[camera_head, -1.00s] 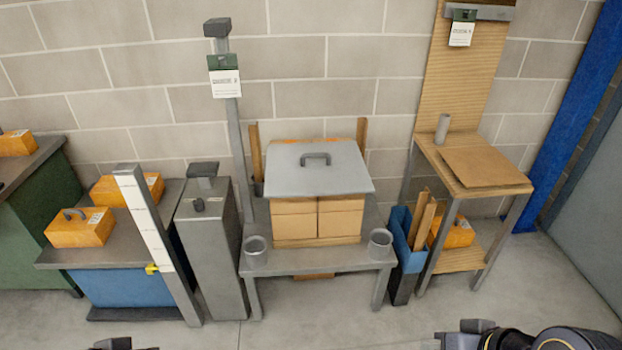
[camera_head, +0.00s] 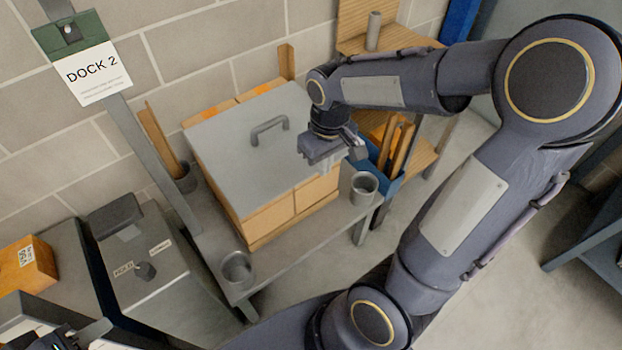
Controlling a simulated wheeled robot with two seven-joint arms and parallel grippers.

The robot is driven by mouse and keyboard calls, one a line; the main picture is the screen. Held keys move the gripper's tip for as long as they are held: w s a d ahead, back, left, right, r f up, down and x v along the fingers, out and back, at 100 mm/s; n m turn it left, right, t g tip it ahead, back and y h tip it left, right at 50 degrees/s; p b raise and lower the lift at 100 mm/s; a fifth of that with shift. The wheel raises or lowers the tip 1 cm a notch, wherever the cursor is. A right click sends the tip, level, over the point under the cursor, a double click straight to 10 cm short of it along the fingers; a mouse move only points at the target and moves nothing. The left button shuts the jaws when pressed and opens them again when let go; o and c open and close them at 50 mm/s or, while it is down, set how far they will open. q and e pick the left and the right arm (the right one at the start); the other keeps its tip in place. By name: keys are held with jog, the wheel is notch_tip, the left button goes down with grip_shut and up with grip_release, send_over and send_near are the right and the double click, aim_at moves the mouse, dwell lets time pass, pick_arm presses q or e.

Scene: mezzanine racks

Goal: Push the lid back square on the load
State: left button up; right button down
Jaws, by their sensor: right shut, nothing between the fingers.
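The grey flat lid (camera_head: 235,150) with a raised handle (camera_head: 268,129) lies on a load of cardboard boxes (camera_head: 270,219). It sits off to the front: an orange strip of the load's top (camera_head: 222,108) shows along the back edge, and the lid overhangs the box fronts. My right gripper (camera_head: 325,153) is shut and empty at the lid's front right corner, which it partly hides. I cannot tell whether it touches the lid. My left gripper (camera_head: 72,338) is partly in view at the bottom left corner; its jaws are not clear.
A post with a DOCK 2 sign (camera_head: 93,73) rises at the left. A blue bin (camera_head: 388,184) and a wooden shelf (camera_head: 352,44) stand at the right.

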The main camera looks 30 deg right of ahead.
pick_arm(q)
jog(key=shift+f, duration=0.25)
pick_arm(e)
jog(key=w+f, duration=0.4)
jog(key=f, duration=0.6)
jog(key=shift+w+f, duration=0.35)
